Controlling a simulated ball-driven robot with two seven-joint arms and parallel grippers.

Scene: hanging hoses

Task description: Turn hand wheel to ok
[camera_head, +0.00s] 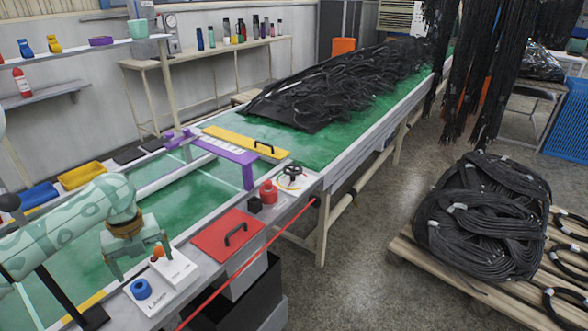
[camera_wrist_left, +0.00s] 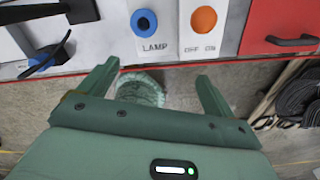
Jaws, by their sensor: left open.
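The hand wheel (camera_head: 291,171) is small and black, and sits over a pale round dial with coloured marks on the conveyor's edge panel. The dial's lettering is too small to read. The wheel is not in the left wrist view. My left gripper (camera_head: 144,268) is open and empty, near the lamp and switch plates and well to the front left of the wheel. In the left wrist view its two fingers (camera_wrist_left: 157,70) point at the panel edge with a gap between them. My right gripper is in neither view.
A blue lamp knob (camera_head: 141,289) and an orange switch (camera_head: 158,252) are close to my left gripper. A red lid with a black handle (camera_head: 229,236), a red knob (camera_head: 268,190) and a black block (camera_head: 255,204) stand between gripper and wheel. A purple frame (camera_head: 247,172) stands left of the wheel.

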